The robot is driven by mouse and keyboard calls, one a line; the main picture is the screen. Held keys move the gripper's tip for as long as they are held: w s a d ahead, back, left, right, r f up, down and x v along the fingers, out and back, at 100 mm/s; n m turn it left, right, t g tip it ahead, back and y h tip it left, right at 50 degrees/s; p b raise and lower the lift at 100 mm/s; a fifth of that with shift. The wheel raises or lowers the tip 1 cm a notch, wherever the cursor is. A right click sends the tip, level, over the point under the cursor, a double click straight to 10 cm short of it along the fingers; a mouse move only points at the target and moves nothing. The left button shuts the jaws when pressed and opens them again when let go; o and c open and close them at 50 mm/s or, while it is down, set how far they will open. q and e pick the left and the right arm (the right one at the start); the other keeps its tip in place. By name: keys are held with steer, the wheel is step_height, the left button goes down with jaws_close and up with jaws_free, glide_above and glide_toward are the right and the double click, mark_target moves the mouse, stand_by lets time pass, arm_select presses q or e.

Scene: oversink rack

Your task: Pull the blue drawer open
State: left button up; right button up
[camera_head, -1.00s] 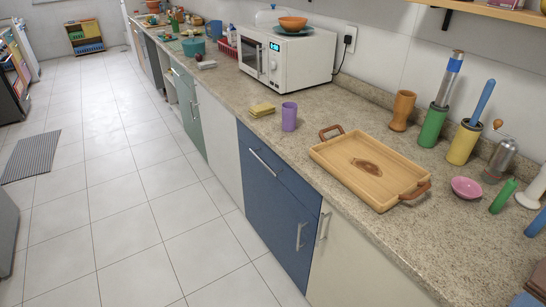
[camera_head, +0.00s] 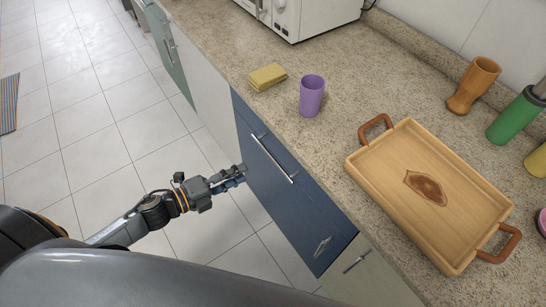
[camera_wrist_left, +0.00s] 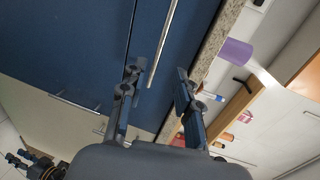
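The blue drawer (camera_head: 308,196) is the top front of the blue cabinet under the counter, and it looks shut. Its long silver handle (camera_head: 273,159) runs along the front; in the left wrist view the handle (camera_wrist_left: 163,45) lies ahead, lined up between my fingers. My left gripper (camera_head: 242,171) is in front of the blue cabinet, beside the handle. In the left wrist view its two fingers (camera_wrist_left: 158,82) are apart with nothing held. A dark arm part with a gripper-like end (camera_wrist_left: 22,160), probably my right one, shows small at the lower left there.
A purple cup (camera_head: 312,96) and a yellow sponge (camera_head: 267,77) stand near the counter edge above the drawer. A wooden tray (camera_head: 405,135) lies to the right, with a microwave (camera_head: 315,15) behind. Floor in front of the cabinets is clear.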

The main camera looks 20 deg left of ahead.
mark_target(273, 158)
arm_select(q)
steer(key=p+x, duration=0.1)
steer(key=x, duration=1.1)
jaws_close()
